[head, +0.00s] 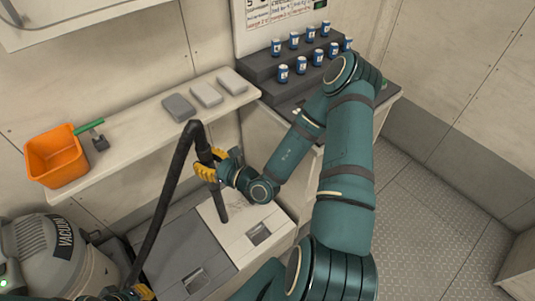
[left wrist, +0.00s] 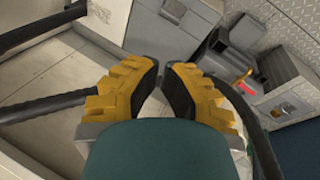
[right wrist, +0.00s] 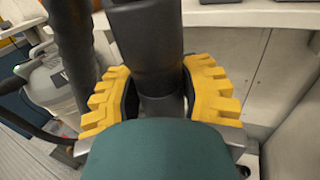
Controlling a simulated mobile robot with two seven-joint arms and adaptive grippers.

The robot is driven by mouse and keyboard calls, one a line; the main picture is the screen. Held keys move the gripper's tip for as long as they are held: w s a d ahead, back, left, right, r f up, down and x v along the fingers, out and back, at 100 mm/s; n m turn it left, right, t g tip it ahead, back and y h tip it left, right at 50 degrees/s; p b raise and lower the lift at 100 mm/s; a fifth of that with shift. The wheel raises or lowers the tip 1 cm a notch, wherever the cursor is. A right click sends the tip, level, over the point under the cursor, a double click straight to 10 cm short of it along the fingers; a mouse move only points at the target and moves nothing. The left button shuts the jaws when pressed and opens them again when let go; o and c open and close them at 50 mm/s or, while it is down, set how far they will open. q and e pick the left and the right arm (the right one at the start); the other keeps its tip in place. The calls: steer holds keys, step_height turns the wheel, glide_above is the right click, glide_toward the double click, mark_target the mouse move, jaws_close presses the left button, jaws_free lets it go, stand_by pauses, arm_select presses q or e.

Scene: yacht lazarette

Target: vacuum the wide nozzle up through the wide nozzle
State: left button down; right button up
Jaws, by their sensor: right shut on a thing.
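My right gripper (head: 207,165) is shut on a dark vacuum wand (head: 220,198), whose lower end is over a white panel (head: 240,230) of the low cabinet. Whether that end touches the panel cannot be told. In the right wrist view the wand (right wrist: 150,50) stands between both yellow fingers. A dark hose (head: 165,195) runs from its top down toward the vacuum body (head: 60,250). My left gripper (head: 138,293) is low by the hose; in the left wrist view (left wrist: 162,75) its fingertips are close together, and what lies between them is unclear. I cannot make out a separate wide nozzle.
A shelf (head: 133,135) holds an orange bin (head: 57,165), a green-handled brush (head: 98,142) and grey and white blocks (head: 206,94). Several blue cans (head: 283,73) stand on a dark stepped rack behind my right arm. Grey patterned floor (head: 440,220) at the right is clear.

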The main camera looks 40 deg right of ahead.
steer(key=s+d+f+m+h+b, duration=0.2)
steer(key=d+f+m+h, duration=0.3)
steer(key=d, duration=0.5)
steer(key=s+d+f+m+h+b, duration=0.2)
steer(key=d+f+h, duration=0.4)
steer(key=d, duration=0.5)
steer(key=w+a+b+x, duration=0.1)
steer(key=a+b+x, duration=0.2)
steer(key=x, duration=1.2)
steer(key=shift+w+a, duration=0.2)
steer(key=shift+a, duration=0.05)
steer(key=shift+r, duration=0.1)
steer(key=shift+f, duration=0.35)
stand_by(0.4)
steer(key=shift+f+b, duration=0.7)
steer(key=shift+f, duration=1.1)
stand_by(1.5)
